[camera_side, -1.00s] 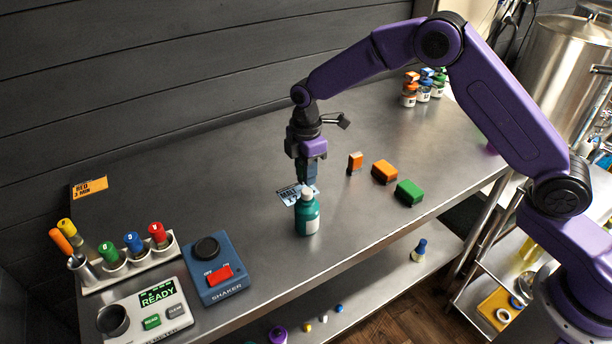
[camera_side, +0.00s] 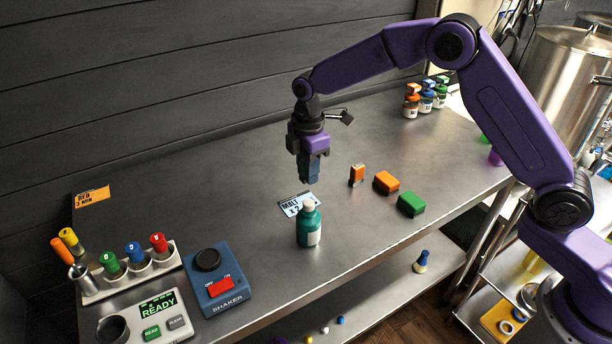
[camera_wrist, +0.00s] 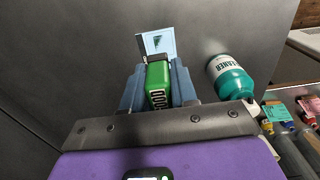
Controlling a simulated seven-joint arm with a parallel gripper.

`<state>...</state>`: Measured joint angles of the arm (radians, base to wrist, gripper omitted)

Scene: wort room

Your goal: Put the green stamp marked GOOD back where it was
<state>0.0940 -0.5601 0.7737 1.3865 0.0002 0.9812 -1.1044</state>
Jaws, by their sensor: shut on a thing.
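My gripper (camera_side: 309,180) is shut on a green block-shaped stamp (camera_wrist: 158,84), which shows between the fingers in the wrist view. In the side view the fingers hide the stamp. My gripper is above the table, behind the teal cleaner bottle (camera_side: 309,226). A light-blue card (camera_side: 292,205) reading MALT lies below it; the card also shows in the wrist view (camera_wrist: 150,42) with a dark mark. An orange stamp-like block (camera_side: 357,175) stands upright near an orange pad (camera_side: 386,182) and a green pad (camera_side: 411,204).
The cleaner bottle stands close to the card. The blue shaker (camera_side: 218,278), the READY device (camera_side: 150,318) and a rack of coloured-cap tubes (camera_side: 165,265) are at the left. Several small jars (camera_side: 426,100) stand at the far right. The back middle of the table is clear.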

